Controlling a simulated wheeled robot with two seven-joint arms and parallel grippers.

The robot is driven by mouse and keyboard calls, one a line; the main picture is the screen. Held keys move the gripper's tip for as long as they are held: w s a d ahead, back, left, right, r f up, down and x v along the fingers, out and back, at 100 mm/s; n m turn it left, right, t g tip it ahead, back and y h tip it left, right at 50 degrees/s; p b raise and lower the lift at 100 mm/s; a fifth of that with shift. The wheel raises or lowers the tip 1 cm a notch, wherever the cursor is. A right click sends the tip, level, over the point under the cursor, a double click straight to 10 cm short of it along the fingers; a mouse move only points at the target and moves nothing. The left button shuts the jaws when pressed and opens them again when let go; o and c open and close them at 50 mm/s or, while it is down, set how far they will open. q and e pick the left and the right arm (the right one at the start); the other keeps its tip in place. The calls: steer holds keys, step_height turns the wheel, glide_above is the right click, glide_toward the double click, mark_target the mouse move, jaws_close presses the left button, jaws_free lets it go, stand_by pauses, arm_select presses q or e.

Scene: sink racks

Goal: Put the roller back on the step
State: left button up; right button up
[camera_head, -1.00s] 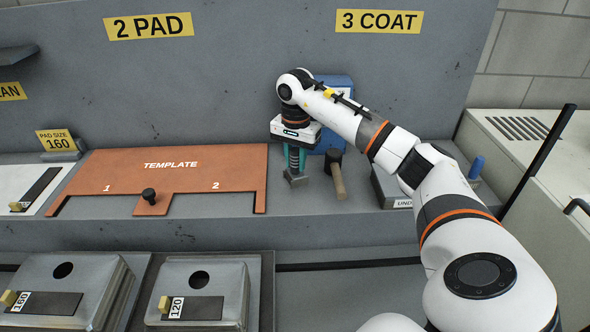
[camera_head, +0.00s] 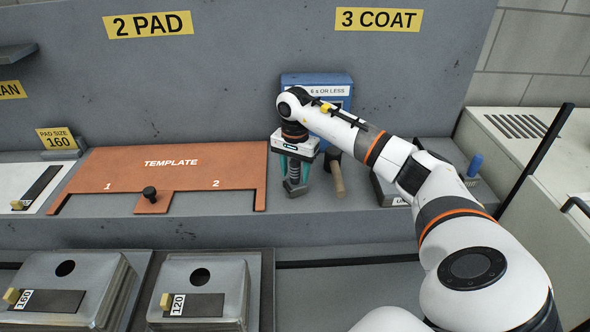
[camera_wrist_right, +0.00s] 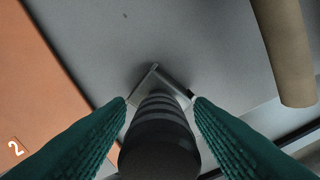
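The roller (camera_head: 295,174) appears to be the upright tool with a dark ribbed grip and a grey metal lower end. It stands on the grey step (camera_head: 310,232) just right of the template. My right gripper (camera_head: 296,172) points down with its green fingers on either side of the grip. In the right wrist view the roller's dark grip (camera_wrist_right: 160,135) rises between the spread fingers (camera_wrist_right: 161,102), with gaps at both sides. The metal end's underside is hidden. My left gripper is out of view.
A tool with a wooden handle (camera_head: 338,180) lies close at the right, also in the wrist view (camera_wrist_right: 284,50). A blue box (camera_head: 330,97) stands behind. The orange template (camera_head: 200,165) with a black knob lies left.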

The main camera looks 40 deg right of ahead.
steer(key=shift+r, duration=0.25)
step_height(320, 180, up, 11)
steer(key=shift+f+b, duration=0.15)
steer(key=shift+b, duration=1)
steer(key=shift+r, duration=0.55)
